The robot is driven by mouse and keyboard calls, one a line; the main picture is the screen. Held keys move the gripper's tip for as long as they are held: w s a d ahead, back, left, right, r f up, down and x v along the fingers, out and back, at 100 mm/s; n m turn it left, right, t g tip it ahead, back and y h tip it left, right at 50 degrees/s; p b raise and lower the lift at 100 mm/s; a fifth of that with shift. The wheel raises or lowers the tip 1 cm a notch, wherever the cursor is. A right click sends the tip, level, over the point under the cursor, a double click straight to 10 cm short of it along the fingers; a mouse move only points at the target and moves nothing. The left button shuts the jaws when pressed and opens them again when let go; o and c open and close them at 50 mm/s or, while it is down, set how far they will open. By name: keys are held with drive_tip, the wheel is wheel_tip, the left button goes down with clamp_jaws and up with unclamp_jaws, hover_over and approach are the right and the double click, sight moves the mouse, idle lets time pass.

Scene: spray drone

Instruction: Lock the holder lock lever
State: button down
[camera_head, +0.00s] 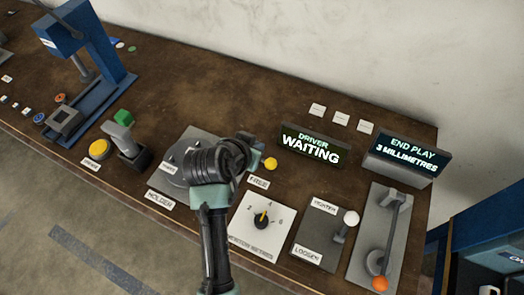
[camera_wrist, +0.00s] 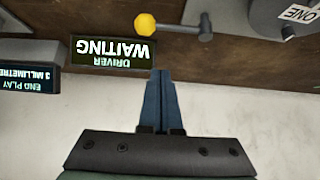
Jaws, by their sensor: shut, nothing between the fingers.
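The holder is a round grey disc on a grey plate (camera_head: 193,133), partly hidden behind my arm in the head view. A lever with a yellow ball knob (camera_head: 270,163) sticks out at its right. In the wrist view the yellow knob (camera_wrist: 145,22) is at the top, with its dark rod (camera_wrist: 180,29) running right to a pivot. The grey disc (camera_wrist: 275,15) is further right. My gripper (camera_wrist: 160,72) is shut and empty. Its fingertips are apart from the knob in the picture. In the head view my arm hides the fingers.
A "DRIVER WAITING" display (camera_head: 312,146) stands right of the knob, and an "END PLAY" display (camera_head: 405,158) is further right. A dial panel (camera_head: 275,217), a white-knobbed lever (camera_head: 351,217) and an orange-knobbed lever (camera_head: 380,284) lie in front. A green-topped switch (camera_head: 123,117) is left.

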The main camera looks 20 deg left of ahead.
drive_tip(key=x, duration=1)
drive_tip(key=shift+w, duration=0.1)
drive_tip(key=s+p, duration=0.2)
drive_tip(key=s, duration=0.1)
drive_tip(key=shift+s+a+f, duration=0.1)
drive_tip(key=shift+s+f, duration=0.1)
drive_tip(key=shift+f, duration=0.05)
drive_tip(key=shift+s+f, duration=0.1)
drive_tip(key=shift+s, duration=0.25)
